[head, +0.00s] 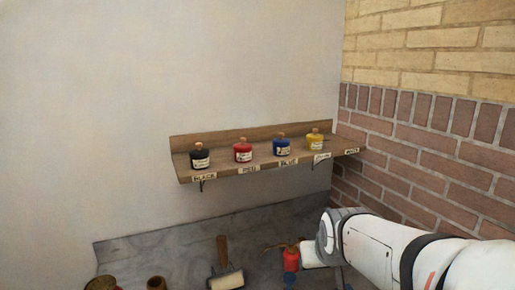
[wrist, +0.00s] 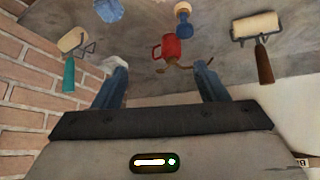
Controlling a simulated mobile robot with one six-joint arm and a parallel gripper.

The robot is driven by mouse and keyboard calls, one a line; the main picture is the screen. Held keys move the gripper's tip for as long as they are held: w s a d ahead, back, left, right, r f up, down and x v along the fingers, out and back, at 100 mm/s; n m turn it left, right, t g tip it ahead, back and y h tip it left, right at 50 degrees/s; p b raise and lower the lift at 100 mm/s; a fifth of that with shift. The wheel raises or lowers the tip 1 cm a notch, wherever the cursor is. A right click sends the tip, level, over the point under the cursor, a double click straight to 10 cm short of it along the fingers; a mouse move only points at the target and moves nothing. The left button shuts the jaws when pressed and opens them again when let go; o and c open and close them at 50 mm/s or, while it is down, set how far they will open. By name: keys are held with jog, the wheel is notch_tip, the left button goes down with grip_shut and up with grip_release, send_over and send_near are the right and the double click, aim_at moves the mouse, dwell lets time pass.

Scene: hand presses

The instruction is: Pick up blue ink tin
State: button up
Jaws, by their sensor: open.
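The blue ink tin (head: 281,149) stands upright on the wooden wall shelf in the head view. It has a cork-coloured top and a pale label. It stands between the red tin (head: 243,152) and the yellow tin (head: 315,142), above the BLUE shelf label. My gripper (wrist: 162,76) is open, with nothing between its fingers in the wrist view. In the head view my arm reaches in from the lower right, below the shelf and apart from the blue tin. The fingers are hard to make out there. The blue tin on the shelf is not seen in the wrist view.
The black tin (head: 200,156) stands at the shelf's left end. The shelf (head: 348,140) has bare space above its WHITE label. Below, the grey bench (head: 150,249) holds a roller (head: 226,280) and a red object (head: 291,262) near my arm. A brick wall (head: 430,130) bounds the right.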

jog(key=shift+o, duration=0.7)
jog(key=w+r+t, duration=0.3)
jog(key=w+r, duration=0.2)
jog(key=w, duration=0.4)
jog(key=w+d+r+t+p, duration=0.1)
jog(key=w+r+t, duration=0.2)
jog(key=w, duration=0.7)
notch_tip(320, 180, up, 2)
jog(key=shift+w+r+t, duration=0.15)
jog(key=shift+t, duration=0.15)
jog(key=n+t+y+p, duration=0.1)
jog(key=n+t+y, duration=0.1)
jog(key=t+y, duration=0.2)
send_near(284, 143)
jog(key=w, duration=0.4)
jog(key=shift+w+a+r+p, duration=0.1)
jog(key=shift+w+a+p, duration=0.25)
jog(key=shift+w+a, duration=0.25)
jog(key=w, duration=0.2)
jog(key=w+p, duration=0.1)
jog(key=w+a+p, duration=0.1)
jog(key=w, duration=0.1)
jog(key=shift+w+f, duration=0.3)
jog(key=shift+w, duration=0.05)
jog(key=shift+d, duration=0.1)
jog(key=shift+c, duration=0.5)
jog(key=c, duration=1.1)
